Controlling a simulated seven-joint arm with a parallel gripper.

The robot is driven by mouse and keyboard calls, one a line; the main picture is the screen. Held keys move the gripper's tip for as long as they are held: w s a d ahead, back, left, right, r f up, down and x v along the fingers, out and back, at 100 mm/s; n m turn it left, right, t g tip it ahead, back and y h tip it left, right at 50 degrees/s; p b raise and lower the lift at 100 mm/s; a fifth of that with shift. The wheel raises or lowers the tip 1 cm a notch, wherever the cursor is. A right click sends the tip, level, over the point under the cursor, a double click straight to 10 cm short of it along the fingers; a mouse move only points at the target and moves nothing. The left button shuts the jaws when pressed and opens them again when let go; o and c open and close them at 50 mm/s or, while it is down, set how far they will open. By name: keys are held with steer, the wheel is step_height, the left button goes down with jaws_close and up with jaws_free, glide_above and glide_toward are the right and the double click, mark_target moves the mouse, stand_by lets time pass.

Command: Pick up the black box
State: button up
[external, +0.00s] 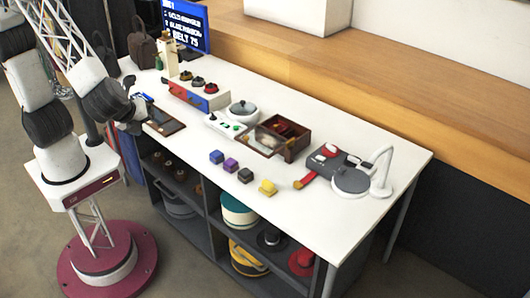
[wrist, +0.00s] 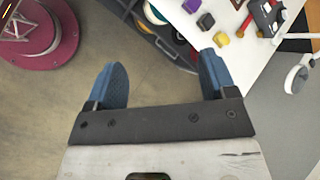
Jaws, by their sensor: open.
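The black box (external: 245,175) is a small dark cube near the front edge of the white table, between a purple cube (external: 230,165) and a yellow block (external: 267,187). In the wrist view the black box (wrist: 206,20) is near the top, beyond my right fingertip. My gripper (external: 132,126) is at the table's left end in the external view, well left of the box. In the wrist view my gripper (wrist: 161,75) has its two blue fingers wide apart, with only floor between them.
A blue cube (external: 216,157) stands left of the purple one. Shelves (external: 205,192) are below the tabletop.

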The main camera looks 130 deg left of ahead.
steer(key=w+a+f+m+y, duration=0.4)
steer(key=w+a+f+m, duration=0.1)
steer(key=w+a+f, duration=0.45)
steer(key=m+t+y, duration=0.2)
steer(key=m, duration=0.5)
glide_toward(241, 174)
steer(key=x, duration=0.4)
steer(key=shift+a, duration=0.2)
steer(key=shift+x, duration=1.3)
steer(key=shift+x, duration=2.6)
steer(key=shift+d+f, duration=0.1)
steer(key=shift+f, duration=0.05)
steer(key=shift+w, duration=0.1)
steer(key=c, duration=1)
